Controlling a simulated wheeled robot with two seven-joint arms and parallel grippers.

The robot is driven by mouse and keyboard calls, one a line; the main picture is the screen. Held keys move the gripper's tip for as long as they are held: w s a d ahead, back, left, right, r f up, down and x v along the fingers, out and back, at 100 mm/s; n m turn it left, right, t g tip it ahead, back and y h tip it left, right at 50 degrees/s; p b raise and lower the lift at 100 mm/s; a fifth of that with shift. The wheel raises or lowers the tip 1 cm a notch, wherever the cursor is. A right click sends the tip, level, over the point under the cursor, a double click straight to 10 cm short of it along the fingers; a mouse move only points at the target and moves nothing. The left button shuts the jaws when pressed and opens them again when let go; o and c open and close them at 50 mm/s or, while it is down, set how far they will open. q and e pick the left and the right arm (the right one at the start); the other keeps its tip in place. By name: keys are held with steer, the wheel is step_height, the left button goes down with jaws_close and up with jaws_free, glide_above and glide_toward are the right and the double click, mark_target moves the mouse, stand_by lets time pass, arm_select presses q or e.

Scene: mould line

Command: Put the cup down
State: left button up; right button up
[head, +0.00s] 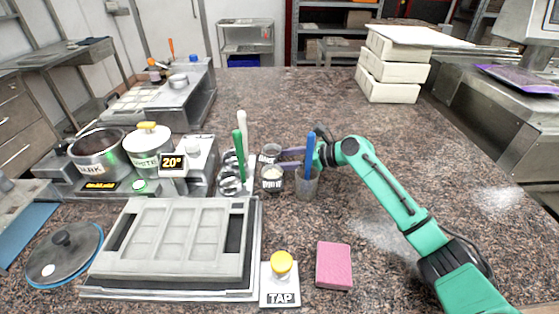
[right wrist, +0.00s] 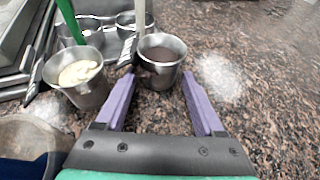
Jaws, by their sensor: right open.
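A small metal cup with dark contents (right wrist: 161,62) stands upright on the speckled counter, just ahead of and between the fingertips of my right gripper (right wrist: 158,80). It also shows in the head view as a small cup (head: 270,153) left of the right gripper (head: 281,159). The purple fingers are open, with a gap to the cup on each side. A second metal cup with cream-coloured contents (right wrist: 82,78) stands to the left of the fingers, and shows in the head view (head: 272,184) nearer me. My left gripper is not in view.
A clear container (head: 307,187) with a blue-handled tool stands close by my right gripper. Green and white handles (head: 239,150) rise beside the cups. The grey mould (head: 170,238), TAP pad (head: 280,290) and pink sponge (head: 334,265) lie nearer.

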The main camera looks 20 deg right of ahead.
steer(key=b+v, duration=0.1)
steer(key=v, duration=0.8)
steer(key=shift+s+d, duration=0.3)
steer(key=shift+s+d+r, duration=0.3)
steer(key=shift+d+r, duration=0.05)
steer(key=shift+r, duration=0.05)
